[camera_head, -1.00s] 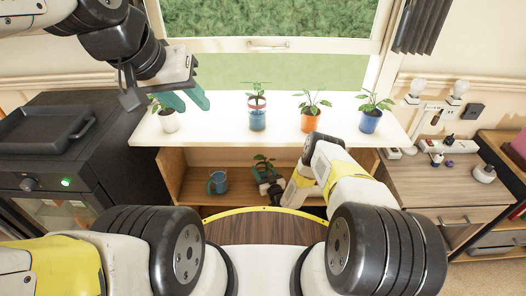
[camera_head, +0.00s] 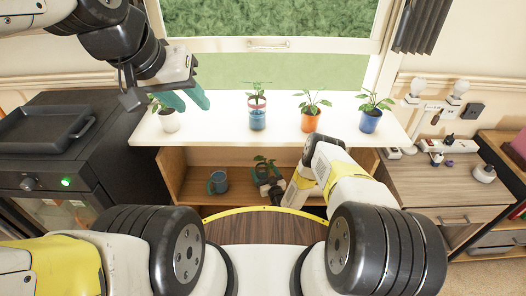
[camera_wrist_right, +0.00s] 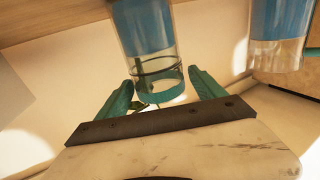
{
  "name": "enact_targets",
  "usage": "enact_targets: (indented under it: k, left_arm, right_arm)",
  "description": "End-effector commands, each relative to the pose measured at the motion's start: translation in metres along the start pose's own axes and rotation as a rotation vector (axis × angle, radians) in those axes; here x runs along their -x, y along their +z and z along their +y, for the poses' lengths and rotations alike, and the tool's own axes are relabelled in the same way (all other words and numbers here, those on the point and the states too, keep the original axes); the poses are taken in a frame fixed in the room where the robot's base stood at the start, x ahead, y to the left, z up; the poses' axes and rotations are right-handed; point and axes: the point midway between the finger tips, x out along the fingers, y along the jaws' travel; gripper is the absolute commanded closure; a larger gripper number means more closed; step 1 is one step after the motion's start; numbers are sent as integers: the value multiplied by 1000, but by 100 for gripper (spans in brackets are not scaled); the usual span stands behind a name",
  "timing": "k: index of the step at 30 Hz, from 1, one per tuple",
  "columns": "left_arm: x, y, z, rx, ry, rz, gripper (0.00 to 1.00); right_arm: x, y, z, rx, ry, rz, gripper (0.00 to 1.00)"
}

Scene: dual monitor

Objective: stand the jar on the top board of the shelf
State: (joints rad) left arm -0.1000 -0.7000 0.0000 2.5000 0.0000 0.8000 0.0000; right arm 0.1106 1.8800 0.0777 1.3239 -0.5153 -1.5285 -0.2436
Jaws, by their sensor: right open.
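The shelf's white top board (camera_head: 215,133) runs under the window. A clear glass jar with a blue band (camera_wrist_right: 150,45) shows in the right wrist view, with green leaves near its teal-ringed end. My right gripper (camera_wrist_right: 162,95) is open, its two teal fingers on either side of that end; I cannot tell whether they touch it. In the head view, my right gripper (camera_head: 264,178) is in the lower compartment, partly hidden by my arm, by a small plant (camera_head: 265,161). My left gripper (camera_head: 184,101) is open and empty above the board's left end.
Several potted plants stand on the board, including ones in a blue jar (camera_head: 258,117), an orange pot (camera_head: 309,120) and a blue pot (camera_head: 371,120). A blue mug (camera_head: 217,182) is left of my right gripper. A stove (camera_head: 70,150) is left, a cabinet (camera_head: 445,180) right.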

Motion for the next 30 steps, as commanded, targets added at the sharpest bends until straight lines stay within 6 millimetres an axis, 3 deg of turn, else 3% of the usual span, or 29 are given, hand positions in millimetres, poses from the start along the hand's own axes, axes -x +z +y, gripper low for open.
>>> enact_targets:
  k: [9, 15, 21, 30]
  left_arm:
    - [0, 0, 0, 0, 0, 0, 64]
    - [0, 0, 0, 0, 0, 0, 64]
    - [0, 0, 0, 0, 0, 0, 64]
    - [0, 0, 0, 0, 0, 0, 64]
  right_arm:
    - [67, 1, 1, -1, 2, -5, 21]
    - [101, 1, 0, -1, 1, -3, 21]
    - [114, 0, 0, -1, 1, -1, 21]
    - [114, 0, 0, 0, 0, -1, 21]
